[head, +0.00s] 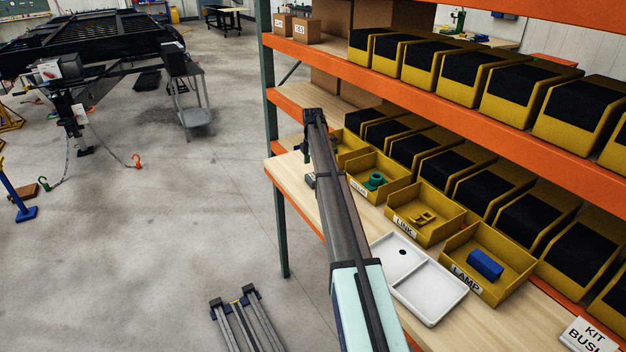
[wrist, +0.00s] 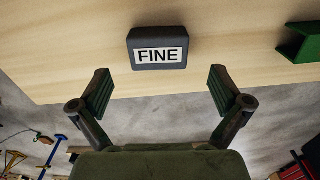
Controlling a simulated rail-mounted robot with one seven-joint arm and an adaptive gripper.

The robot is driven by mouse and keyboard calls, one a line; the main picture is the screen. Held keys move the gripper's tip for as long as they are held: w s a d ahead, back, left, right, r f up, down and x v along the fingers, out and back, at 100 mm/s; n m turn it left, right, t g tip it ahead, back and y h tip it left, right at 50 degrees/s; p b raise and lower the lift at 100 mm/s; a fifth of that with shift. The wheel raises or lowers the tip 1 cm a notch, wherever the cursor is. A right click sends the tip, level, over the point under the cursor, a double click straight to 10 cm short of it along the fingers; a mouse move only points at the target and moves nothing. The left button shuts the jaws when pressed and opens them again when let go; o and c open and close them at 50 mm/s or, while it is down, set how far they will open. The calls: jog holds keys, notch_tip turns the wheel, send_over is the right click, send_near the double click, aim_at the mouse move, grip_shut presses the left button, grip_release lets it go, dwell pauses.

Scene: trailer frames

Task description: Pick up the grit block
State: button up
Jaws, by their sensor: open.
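The grit block is a dark grey block (wrist: 158,61) with a white label reading "FINE". It lies on the light wood shelf board near its front edge, ahead of my gripper in the wrist view. My gripper (wrist: 160,82) is open and empty, its two dark green fingers spread wider than the block. The block sits centrally beyond the fingertips, not clearly between them. In the head view a small grey block (head: 311,181), seemingly the same one, shows beside my arm, which largely hides the gripper.
A green object (wrist: 301,43) lies on the board to the right in the wrist view. Yellow bins, including LINK (head: 428,236) and LAMP (head: 500,286), and a white tray (head: 440,303) stand on the same shelf. An orange-edged shelf (head: 400,90) is above. Open floor lies left.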

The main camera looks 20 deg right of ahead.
aim_at(313, 177)
jog(key=shift+w+d+f+p, duration=0.1)
jog(key=shift+f+p, duration=1.25)
jog(key=shift+f, duration=1.35)
jog(key=c, duration=1.2)
